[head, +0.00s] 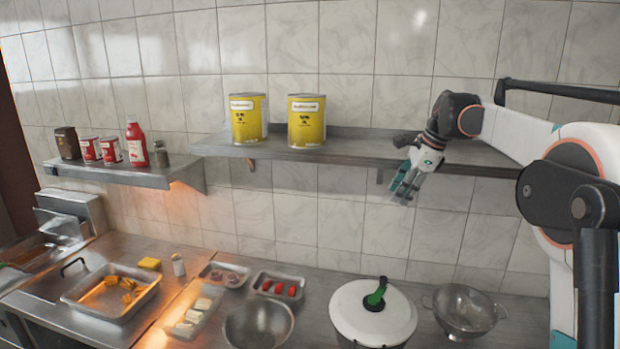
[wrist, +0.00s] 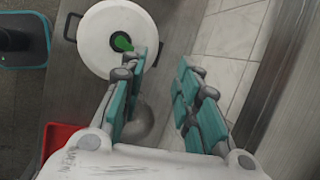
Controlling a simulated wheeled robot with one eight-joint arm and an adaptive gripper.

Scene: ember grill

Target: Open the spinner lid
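The spinner is a round vessel with a white lid (head: 345,312) and a green handle (head: 376,294) with a dark base at the lid's middle. It stands on the steel counter at the front, and the lid sits on top. In the wrist view the lid (wrist: 95,60) is at the upper left, with the green handle (wrist: 122,42) partly behind my left finger. My gripper (head: 405,187) is above and behind the spinner, near the wall shelf's front edge, apart from the lid. Its teal fingers (wrist: 165,62) are spread with nothing between them.
A steel colander (head: 466,308) stands right of the spinner, and a steel bowl (head: 259,325) stands left. The wall shelf (head: 345,146) holds two yellow cans (head: 307,122). Small trays and a food pan (head: 112,295) fill the counter's left. The space above the spinner is clear.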

